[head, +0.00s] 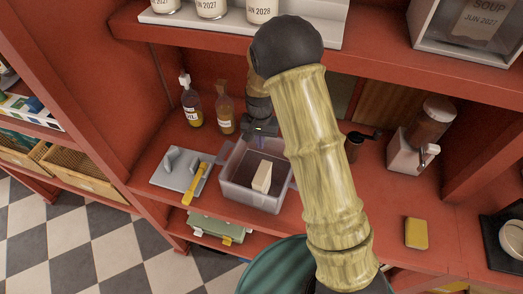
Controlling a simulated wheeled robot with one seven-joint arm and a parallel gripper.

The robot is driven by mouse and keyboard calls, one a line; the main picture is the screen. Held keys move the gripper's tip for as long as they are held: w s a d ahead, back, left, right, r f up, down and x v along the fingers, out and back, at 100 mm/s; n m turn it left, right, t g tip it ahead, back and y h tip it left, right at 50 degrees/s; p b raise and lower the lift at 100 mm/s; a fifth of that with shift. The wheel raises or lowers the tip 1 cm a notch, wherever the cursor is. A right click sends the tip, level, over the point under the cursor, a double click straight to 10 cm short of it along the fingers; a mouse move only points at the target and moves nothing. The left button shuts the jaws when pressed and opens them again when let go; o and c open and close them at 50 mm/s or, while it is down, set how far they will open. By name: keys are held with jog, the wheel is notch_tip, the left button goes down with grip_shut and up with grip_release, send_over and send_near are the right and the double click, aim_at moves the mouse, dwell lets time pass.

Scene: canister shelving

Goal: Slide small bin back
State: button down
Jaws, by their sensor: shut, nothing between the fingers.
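The small bin (235,194) is a clear grey plastic box standing open on the red shelf, near the shelf's front edge. A pale cream block (262,176) stands inside it. My gripper (262,138) is at the bin's back side, above or against its rear rim; I cannot tell whether it touches. The fingers are small and dark here and look shut with nothing between them. My arm crosses the picture and hides the area right of and behind the bin.
Left of the bin lie a grey lid-like tray (178,172) and a yellow-handled tool (196,184). Bottles (191,104) stand behind. A grinder or dispenser (412,150) and a yellow sponge (416,233) are on the right. An upper shelf (370,62) overhangs the back.

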jog(key=s+d+r+n+t+b, duration=0.1)
jog(key=s+d+r, duration=0.65)
jog(key=r, duration=0.25)
jog(key=s+d+r+n+t, duration=0.1)
jog(key=s+d, duration=0.3)
jog(key=s, duration=0.7)
jog(key=shift+d+r+n+t+b, duration=0.3)
jog(key=shift+d+n+b, duration=0.05)
jog(key=shift+n+b, duration=0.05)
